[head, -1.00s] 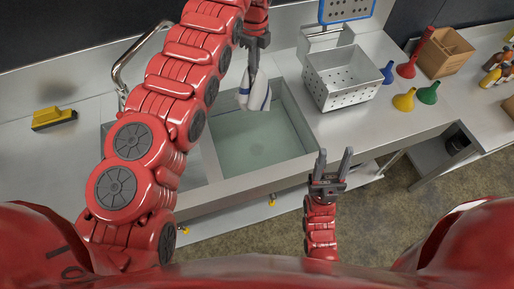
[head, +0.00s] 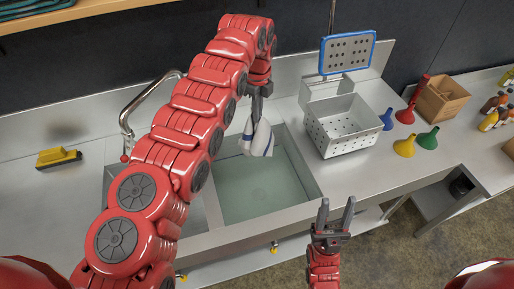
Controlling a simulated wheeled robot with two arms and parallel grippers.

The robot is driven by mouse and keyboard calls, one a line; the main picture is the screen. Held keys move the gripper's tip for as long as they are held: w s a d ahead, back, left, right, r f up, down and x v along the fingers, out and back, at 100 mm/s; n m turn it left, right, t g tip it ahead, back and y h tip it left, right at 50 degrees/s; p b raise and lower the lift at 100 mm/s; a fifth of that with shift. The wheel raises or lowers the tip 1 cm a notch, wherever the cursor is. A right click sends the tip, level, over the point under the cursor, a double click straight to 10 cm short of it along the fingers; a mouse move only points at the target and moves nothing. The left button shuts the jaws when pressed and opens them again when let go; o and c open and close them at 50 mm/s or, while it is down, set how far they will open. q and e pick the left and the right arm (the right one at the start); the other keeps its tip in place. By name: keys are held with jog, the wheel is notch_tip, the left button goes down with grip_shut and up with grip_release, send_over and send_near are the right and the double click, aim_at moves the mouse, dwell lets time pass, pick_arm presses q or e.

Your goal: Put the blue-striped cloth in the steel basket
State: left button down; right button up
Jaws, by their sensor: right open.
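The blue-striped cloth (head: 258,142), white with a blue stripe, hangs from my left gripper (head: 259,108) over the water-filled sink basin. My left gripper points down and is shut on the cloth's upper end. The steel basket (head: 343,138) stands on the counter to the right of the sink, with small holes in its sides and its top open. I see nothing in it. It is apart from the cloth. My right gripper (head: 335,213) is open and empty, in front of the sink's front right corner, pointing forward.
A blue-framed perforated panel (head: 347,53) stands behind the basket. Blue, red, yellow and green funnels (head: 405,146) and a wooden box (head: 441,100) are to the right. A faucet (head: 137,101) and a yellow brush (head: 58,157) are left of the sink (head: 300,165).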

pick_arm(q)
notch_tip(320, 180, up, 11)
jog(key=p, duration=0.8)
